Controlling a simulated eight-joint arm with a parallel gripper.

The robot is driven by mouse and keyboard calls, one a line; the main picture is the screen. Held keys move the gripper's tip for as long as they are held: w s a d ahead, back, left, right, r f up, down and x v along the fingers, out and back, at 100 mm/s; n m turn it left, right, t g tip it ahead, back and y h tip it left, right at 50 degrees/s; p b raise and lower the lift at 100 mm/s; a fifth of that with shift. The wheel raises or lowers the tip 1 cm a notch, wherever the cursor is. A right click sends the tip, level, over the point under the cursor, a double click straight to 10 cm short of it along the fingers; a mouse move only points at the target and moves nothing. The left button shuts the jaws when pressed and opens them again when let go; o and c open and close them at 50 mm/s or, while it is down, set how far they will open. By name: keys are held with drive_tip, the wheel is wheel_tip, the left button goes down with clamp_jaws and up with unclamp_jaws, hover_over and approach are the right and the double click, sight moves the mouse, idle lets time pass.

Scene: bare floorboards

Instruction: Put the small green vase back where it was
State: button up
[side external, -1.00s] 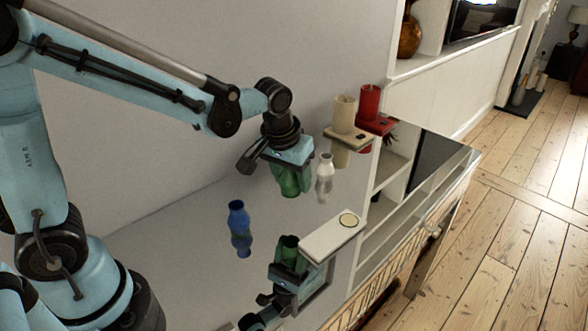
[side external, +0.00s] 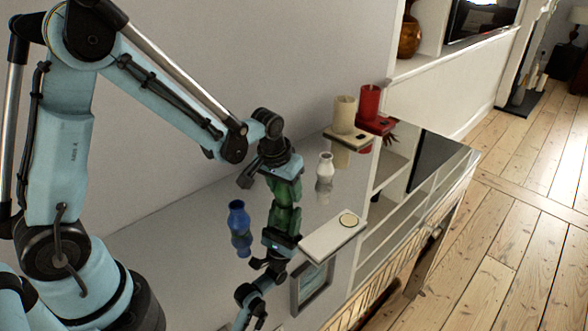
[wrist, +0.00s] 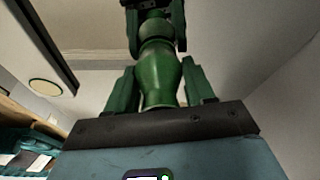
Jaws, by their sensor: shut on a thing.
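My gripper (side external: 284,189) is shut on the small green vase (side external: 286,196), which is upright and low over a glossy, mirror-like top (side external: 205,265). In the side view its reflection joins it closely, so I cannot tell whether its base touches. In the wrist view the green vase (wrist: 160,82) sits between my gripper's two fingers (wrist: 159,88), with a reflection beyond it. A blue vase (side external: 238,216) stands to the left of it, and a white vase (side external: 325,168) stands to the right and farther back.
A pale slab with a gold-rimmed disc (side external: 318,245) is close at right of the green vase. A cream candle (side external: 344,114) and a red candle (side external: 369,102) stand on small boards at the back right. A wall (side external: 230,60) is behind. Glossy top is clear between the vases.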

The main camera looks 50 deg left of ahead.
drive_tip(key=o, duration=1.3)
drive_tip(key=shift+f, duration=0.1)
drive_tip(key=a+v, duration=0.1)
drive_tip(key=v, duration=1.1)
drive_tip(key=shift+s+d+r+m+t+h, duration=0.2)
drive_tip(key=shift+s+d+m+t, duration=0.4)
drive_tip(key=shift+s, duration=1.05)
drive_tip(key=shift+s+d+r+m+t+h, duration=0.1)
drive_tip(key=shift+s+d+r+m+t, duration=0.45)
drive_tip(key=shift+s, duration=1.1)
drive_tip(key=shift+s+d+r+m+t+h, duration=0.1)
drive_tip(key=shift+s+d+m+t, duration=0.2)
drive_tip(key=shift+s+t, duration=0.95)
drive_tip(key=shift+s+g, duration=0.4)
